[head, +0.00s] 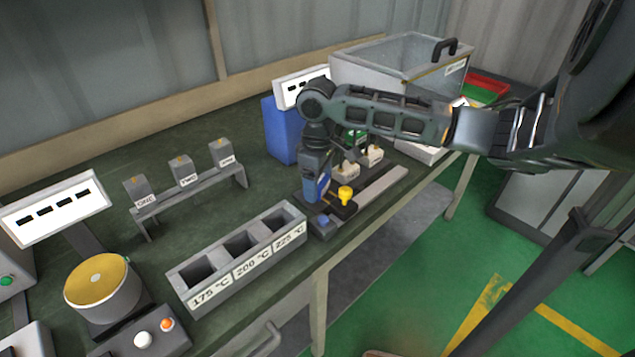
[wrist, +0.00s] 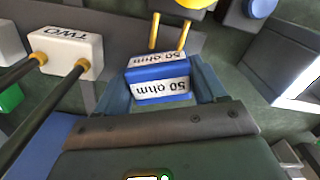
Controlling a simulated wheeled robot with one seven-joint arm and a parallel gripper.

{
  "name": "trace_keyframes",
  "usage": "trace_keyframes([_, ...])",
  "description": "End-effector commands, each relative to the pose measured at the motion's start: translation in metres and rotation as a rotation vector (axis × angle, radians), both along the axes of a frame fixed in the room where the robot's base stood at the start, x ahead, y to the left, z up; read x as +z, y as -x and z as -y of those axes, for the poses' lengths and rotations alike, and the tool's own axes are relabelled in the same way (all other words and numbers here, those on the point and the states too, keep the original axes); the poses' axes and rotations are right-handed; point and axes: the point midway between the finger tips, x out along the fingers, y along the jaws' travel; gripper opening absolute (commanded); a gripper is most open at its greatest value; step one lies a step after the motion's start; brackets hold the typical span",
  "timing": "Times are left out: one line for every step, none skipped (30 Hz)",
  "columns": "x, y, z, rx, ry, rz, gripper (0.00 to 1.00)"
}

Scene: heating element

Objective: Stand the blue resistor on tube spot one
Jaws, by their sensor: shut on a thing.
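My gripper (head: 318,188) is shut on the blue resistor (wrist: 158,84), which has white "50 ohm" labels and two gold pins. The pins point away from my gripper in the wrist view. In the head view the blue resistor (head: 323,185) is held low over the bench, beside a yellow knob (head: 345,194). A white block marked TWO (wrist: 66,50), with dark rods on gold ends, is left of the resistor in the wrist view. I cannot tell which place is tube spot one.
A grey three-well block (head: 237,257) marked 175, 200 and 225 °C stands left of my gripper. Behind it is a rack (head: 190,196) with three labelled grey blocks. A blue box (head: 282,130) and a large grey bin (head: 395,68) stand farther back. A gold-topped cylinder (head: 98,285) is front left.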

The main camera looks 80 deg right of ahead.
Motion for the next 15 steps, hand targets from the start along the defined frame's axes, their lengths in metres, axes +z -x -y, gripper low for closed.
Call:
trace_keyframes([-0.0044, 0.0002, 0.0003, -0.001, 0.000, 0.000, 0.37])
trace_keyframes([-0.0059, 0.0001, 0.0004, -0.001, 0.001, 0.001, 0.37])
trace_keyframes([-0.0066, 0.0000, 0.0005, -0.001, 0.001, 0.001, 0.37])
trace_keyframes([-0.0066, -0.0001, 0.0005, 0.000, 0.001, 0.002, 0.37])
trace_keyframes([-0.0064, -0.0001, 0.0004, 0.000, 0.001, 0.002, 0.37])
trace_keyframes([-0.0064, -0.0001, 0.0004, 0.000, 0.001, 0.002, 0.37])
trace_keyframes([-0.0063, -0.0001, 0.0004, 0.000, 0.001, 0.002, 0.37])
trace_keyframes([-0.0063, -0.0001, 0.0004, 0.000, 0.001, 0.001, 0.37])
trace_keyframes([-0.0067, -0.0001, 0.0003, 0.000, 0.001, 0.001, 0.37])
trace_keyframes([-0.0074, -0.0001, 0.0003, 0.000, 0.001, 0.001, 0.37])
trace_keyframes([-0.0083, -0.0002, 0.0002, 0.000, 0.001, 0.001, 0.37])
trace_keyframes([-0.0096, -0.0002, 0.0001, 0.000, 0.000, 0.001, 0.37])
trace_keyframes([-0.0104, -0.0002, 0.0001, 0.000, 0.000, 0.001, 0.37])
trace_keyframes([-0.0095, -0.0002, 0.0002, 0.001, 0.001, 0.001, 0.73])
trace_keyframes([-0.0093, -0.0001, 0.0003, 0.001, 0.001, 0.001, 0.77])
